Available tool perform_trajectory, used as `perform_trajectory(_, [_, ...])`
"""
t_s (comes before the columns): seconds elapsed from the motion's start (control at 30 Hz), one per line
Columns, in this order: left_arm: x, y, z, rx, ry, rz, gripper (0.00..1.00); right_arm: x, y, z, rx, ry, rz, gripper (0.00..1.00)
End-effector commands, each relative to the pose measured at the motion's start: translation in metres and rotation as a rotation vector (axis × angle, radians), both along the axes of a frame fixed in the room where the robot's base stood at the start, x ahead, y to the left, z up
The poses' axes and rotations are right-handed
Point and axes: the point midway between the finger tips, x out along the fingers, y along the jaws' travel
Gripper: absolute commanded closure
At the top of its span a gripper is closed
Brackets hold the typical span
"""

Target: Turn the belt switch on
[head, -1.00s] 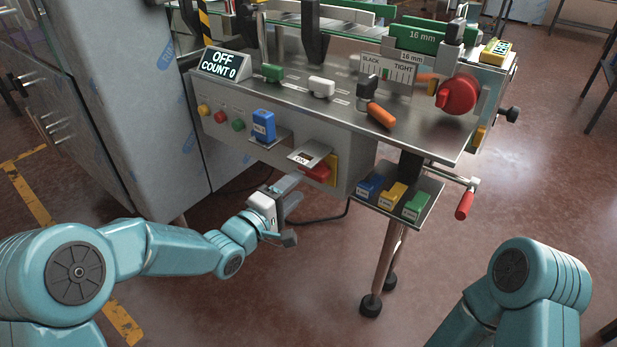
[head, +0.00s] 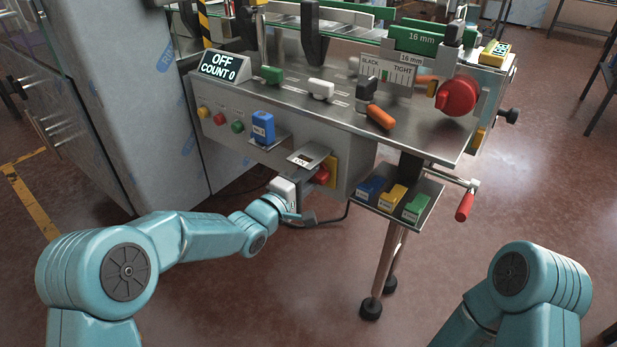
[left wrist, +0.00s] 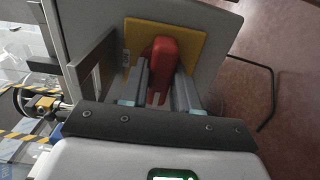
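The belt switch is a red handle (head: 322,175) on a yellow plate (head: 331,168), low on the front of the grey machine, under a small metal bracket. It fills the middle of the left wrist view (left wrist: 162,60), upright on its yellow plate (left wrist: 191,50). My left gripper (head: 306,190) is right at the switch. In the left wrist view its two fingers (left wrist: 162,84) stand apart, one on each side of the red handle. Whether they touch it is hard to tell. The display (head: 222,66) reads OFF and COUNT 0. My right gripper is out of view.
A blue block (head: 263,127) sits on a bracket left of the switch. A tray (head: 432,208) with blue, yellow and green blocks hangs to the right. A red-handled crank (head: 464,205) sticks out farther right. A dark cable runs below the switch. The floor in front is free.

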Motion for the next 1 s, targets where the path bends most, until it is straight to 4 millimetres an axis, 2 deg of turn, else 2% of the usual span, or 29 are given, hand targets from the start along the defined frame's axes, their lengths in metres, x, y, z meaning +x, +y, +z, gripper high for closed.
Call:
perform_trajectory(0.37, [0.000, 0.001, -0.003, 0.091, -0.067, 0.001, 1.00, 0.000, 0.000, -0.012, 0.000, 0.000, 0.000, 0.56])
perform_trajectory(1.0, [0.000, 0.001, -0.003, 0.561, -0.409, 0.002, 1.00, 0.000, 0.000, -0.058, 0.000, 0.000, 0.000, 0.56])
